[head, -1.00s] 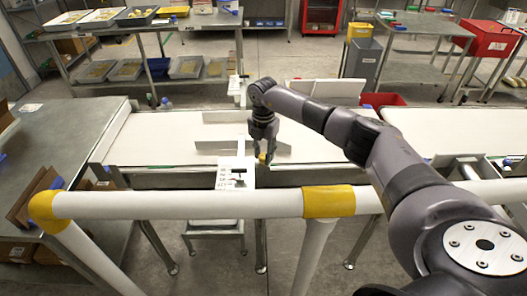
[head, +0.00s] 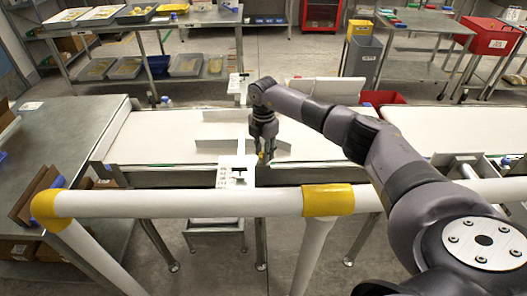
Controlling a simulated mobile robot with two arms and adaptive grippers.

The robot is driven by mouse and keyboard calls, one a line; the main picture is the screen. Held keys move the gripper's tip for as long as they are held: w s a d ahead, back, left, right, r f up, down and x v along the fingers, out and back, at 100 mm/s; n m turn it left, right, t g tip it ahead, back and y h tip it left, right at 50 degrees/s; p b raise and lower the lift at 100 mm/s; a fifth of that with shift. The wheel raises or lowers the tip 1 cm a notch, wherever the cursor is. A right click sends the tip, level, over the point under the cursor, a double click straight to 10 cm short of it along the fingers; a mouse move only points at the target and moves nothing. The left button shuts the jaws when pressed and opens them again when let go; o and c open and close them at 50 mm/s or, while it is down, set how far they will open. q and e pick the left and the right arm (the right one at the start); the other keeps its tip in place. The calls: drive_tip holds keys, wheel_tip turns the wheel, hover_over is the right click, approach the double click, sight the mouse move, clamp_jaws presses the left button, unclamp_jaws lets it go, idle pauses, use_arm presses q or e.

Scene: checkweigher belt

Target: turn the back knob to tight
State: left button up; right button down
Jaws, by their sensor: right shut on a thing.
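My right gripper (head: 262,154) points down at the near side of the belt, just right of the white bracket plate (head: 224,178). It is shut on a small yellow piece (head: 261,157), which I take to be the back knob. The fingers hide most of it, so its turn position cannot be read. A black T-shaped handle (head: 239,173) sits on the bracket plate, left of and nearer than the gripper. My left gripper is not in view.
A white rail with yellow joints (head: 328,199) crosses in front. Grey guide plates (head: 215,146) stand on the white belt (head: 160,135) close to the gripper. A second white bracket (head: 236,86) is at the far side. The belt's left part is clear.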

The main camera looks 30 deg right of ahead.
drive_tip(key=c, duration=1.2)
unclamp_jaws()
drive_tip(key=shift+c, duration=0.2)
drive_tip(key=shift+r, duration=0.15)
wheel_tip(320, 180, up, 12)
